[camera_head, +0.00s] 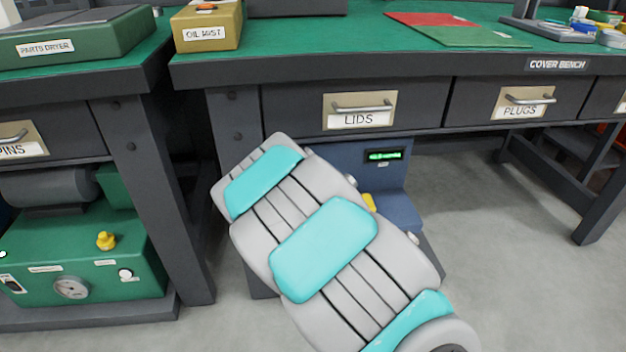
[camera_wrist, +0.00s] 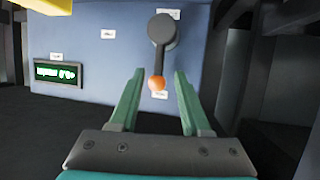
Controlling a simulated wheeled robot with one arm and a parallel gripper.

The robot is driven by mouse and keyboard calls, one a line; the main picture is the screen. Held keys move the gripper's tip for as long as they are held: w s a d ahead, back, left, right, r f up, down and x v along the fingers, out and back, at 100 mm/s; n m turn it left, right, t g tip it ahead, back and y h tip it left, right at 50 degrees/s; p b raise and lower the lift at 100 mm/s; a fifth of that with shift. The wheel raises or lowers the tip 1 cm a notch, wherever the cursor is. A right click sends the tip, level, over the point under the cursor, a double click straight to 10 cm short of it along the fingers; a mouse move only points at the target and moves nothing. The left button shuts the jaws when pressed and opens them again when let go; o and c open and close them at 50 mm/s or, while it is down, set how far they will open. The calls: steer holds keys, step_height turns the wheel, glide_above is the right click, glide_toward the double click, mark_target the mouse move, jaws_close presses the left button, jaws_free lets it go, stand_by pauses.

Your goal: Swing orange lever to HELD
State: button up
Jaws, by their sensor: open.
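The orange lever (camera_wrist: 157,83) shows in the wrist view: a dark arm hanging down from a round grey hub, with an orange ball at its lower end. It is mounted on a blue-grey panel (camera_wrist: 105,60) with small white labels, too blurred to read. My gripper (camera_wrist: 159,72) is open, its two green fingers to the left and right of the ball, which shows between them. I cannot tell whether either touches it. In the head view the blue machine (camera_head: 395,195) stands under the bench; my arm hides the lever and gripper there.
A green-lit display (camera_wrist: 57,73) sits left on the panel. A yellow part (camera_wrist: 45,5) pokes in at the top left. Above the machine is the cover bench (camera_head: 440,62) with its LIDS drawer (camera_head: 359,110). A green pump unit (camera_head: 85,255) stands left. Floor at right is clear.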

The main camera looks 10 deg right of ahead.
steer(key=shift+v, duration=1.4)
steer(key=s+d+r+g+y+p, duration=0.1)
steer(key=s+r+g+p, duration=0.2)
steer(key=s, duration=1.3)
steer(key=s+d+r+n+g+y+p, duration=0.1)
steer(key=s+r+g+p, duration=0.3)
steer(key=s, duration=1.2)
steer(key=s+d+r+n+g+p, duration=0.1)
steer(key=s+r+g+p, duration=0.3)
steer(key=s, duration=1.2)
step_height(320, 180, up, 7)
steer(key=d+g, duration=0.1)
steer(key=g, duration=0.3)
steer(key=shift+s+f+y, duration=0.15)
steer(key=shift+s+y, duration=0.15)
steer(key=shift+y, duration=0.1)
